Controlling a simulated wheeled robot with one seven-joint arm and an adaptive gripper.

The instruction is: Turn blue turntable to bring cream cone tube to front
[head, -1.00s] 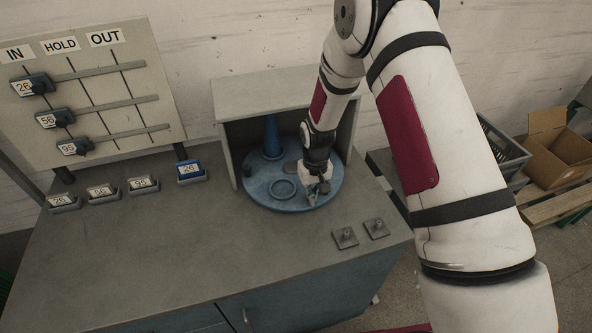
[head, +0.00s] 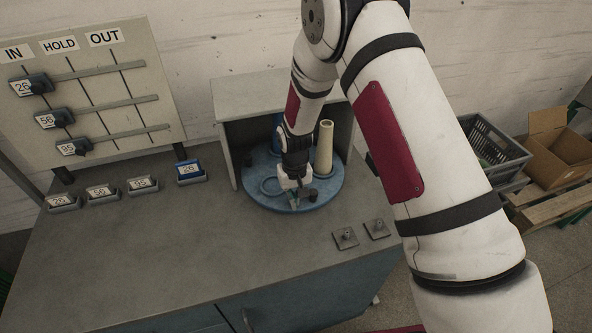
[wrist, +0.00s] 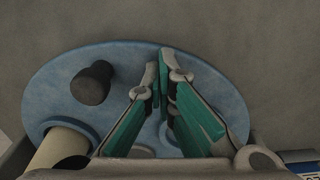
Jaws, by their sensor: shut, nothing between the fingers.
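The round blue turntable (head: 328,188) sits at the mouth of a grey box-like housing. The cream cone tube (head: 324,148) stands upright at its back right, right of my arm; in the wrist view the tube (wrist: 60,152) is at the lower left. A dark knob (head: 309,195) stands on the turntable near the front; it also shows in the wrist view (wrist: 92,83). My gripper (head: 295,206) is shut and empty, pointing down over the front of the turntable, just left of the knob. In the wrist view my fingertips (wrist: 160,78) are beside the knob, apart from it.
A blue cone (head: 277,126) stands at the back of the turntable, partly hidden by my arm. The grey housing (head: 229,150) encloses the rear. Two small switches (head: 346,238) are at the counter's front right. Numbered blocks (head: 142,185) line the left; the counter's middle is clear.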

